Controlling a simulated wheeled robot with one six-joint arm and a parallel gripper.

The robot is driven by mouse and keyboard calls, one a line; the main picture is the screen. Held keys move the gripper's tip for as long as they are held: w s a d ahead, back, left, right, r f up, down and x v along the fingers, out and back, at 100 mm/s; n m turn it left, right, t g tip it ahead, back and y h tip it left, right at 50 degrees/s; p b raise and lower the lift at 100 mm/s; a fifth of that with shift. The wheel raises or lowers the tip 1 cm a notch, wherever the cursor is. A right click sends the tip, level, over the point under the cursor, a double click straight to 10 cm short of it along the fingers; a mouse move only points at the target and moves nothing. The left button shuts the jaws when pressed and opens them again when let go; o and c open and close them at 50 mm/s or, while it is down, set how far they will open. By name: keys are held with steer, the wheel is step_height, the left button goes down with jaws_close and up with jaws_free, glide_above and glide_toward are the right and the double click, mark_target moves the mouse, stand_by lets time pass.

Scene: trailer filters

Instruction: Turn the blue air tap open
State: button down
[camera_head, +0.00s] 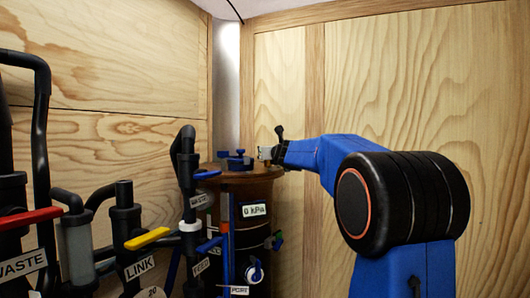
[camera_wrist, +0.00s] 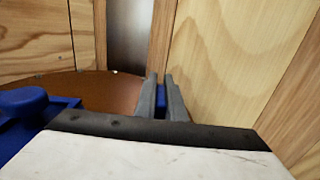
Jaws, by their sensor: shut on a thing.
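My gripper (camera_head: 267,153) is at the right side of the brown round lid (camera_head: 245,175) on top of the filter vessel. In the wrist view my gripper (camera_wrist: 162,98) has its two grey fingers closed on a narrow blue piece (camera_wrist: 160,96), which looks like the handle of the blue air tap. Only a thin strip of it shows between the fingers; the rest is hidden by them and the gripper body. In the head view the tap is too small and covered to make out its angle.
Blue clamp parts (camera_head: 237,160) sit on the lid beside my gripper. A gauge reading 0 kPa (camera_head: 254,210) is on the vessel. Black pipes with a red handle (camera_head: 30,218) and a yellow handle (camera_head: 147,238) stand at left. Wooden walls (camera_head: 430,80) close in behind.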

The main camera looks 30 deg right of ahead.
steer(key=shift+a+n+y, duration=0.15)
steer(key=shift+n+y, duration=0.25)
steer(key=shift+y, duration=0.2)
steer(key=c, duration=1.8)
jaws_free()
steer(key=shift+c, duration=0.2)
steer(key=shift+s, duration=0.1)
steer(key=s+a, duration=0.1)
steer(key=s, duration=1.6)
steer(key=shift+s, duration=0.15)
